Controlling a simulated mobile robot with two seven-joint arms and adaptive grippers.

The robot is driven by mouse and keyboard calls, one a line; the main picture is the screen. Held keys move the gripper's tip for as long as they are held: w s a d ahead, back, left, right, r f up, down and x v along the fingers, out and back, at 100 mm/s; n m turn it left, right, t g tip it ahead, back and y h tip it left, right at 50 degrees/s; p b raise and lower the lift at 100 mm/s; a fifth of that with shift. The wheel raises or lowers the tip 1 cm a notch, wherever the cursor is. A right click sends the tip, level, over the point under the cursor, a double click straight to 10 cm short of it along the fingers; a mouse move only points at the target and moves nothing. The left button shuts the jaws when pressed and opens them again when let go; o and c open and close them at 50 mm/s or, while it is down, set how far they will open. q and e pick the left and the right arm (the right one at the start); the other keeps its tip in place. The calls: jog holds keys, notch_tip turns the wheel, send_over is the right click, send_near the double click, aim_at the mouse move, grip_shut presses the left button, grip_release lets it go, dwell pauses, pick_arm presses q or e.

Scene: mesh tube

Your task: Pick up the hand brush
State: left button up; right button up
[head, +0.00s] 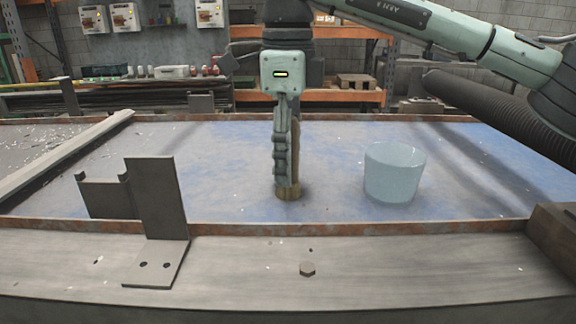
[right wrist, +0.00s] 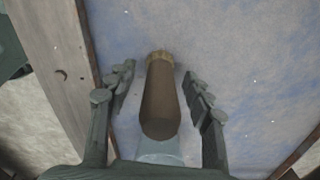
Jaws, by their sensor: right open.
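The hand brush (head: 295,150) stands about upright on the blue-stained table, with a brown handle and a tan lower end. It also shows in the right wrist view (right wrist: 160,105), its handle pointing toward the camera. My right gripper (head: 281,182) points down at the brush and hides part of it in the head view. In the right wrist view the gripper (right wrist: 160,72) is open, one finger on each side of the brush, with visible gaps between them. My left gripper is out of view.
A translucent light-blue bucket (head: 394,174) stands to the right of the brush. A long bar (head: 65,158) lies at far left. A raised rusty rim (head: 400,227) edges the table.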

grip_shut()
dwell(0.3)
jog(key=shift+r, duration=0.55)
jog(key=r, duration=0.3)
jog(key=shift+a+r, duration=0.25)
jog(key=shift+a, duration=0.15)
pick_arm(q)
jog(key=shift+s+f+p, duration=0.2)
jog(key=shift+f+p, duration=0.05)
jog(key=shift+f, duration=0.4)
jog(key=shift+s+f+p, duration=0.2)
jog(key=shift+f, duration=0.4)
pick_arm(e)
jog(key=a+r, duration=0.6)
jog(key=a, duration=0.5)
jog(key=shift+s+r, duration=0.25)
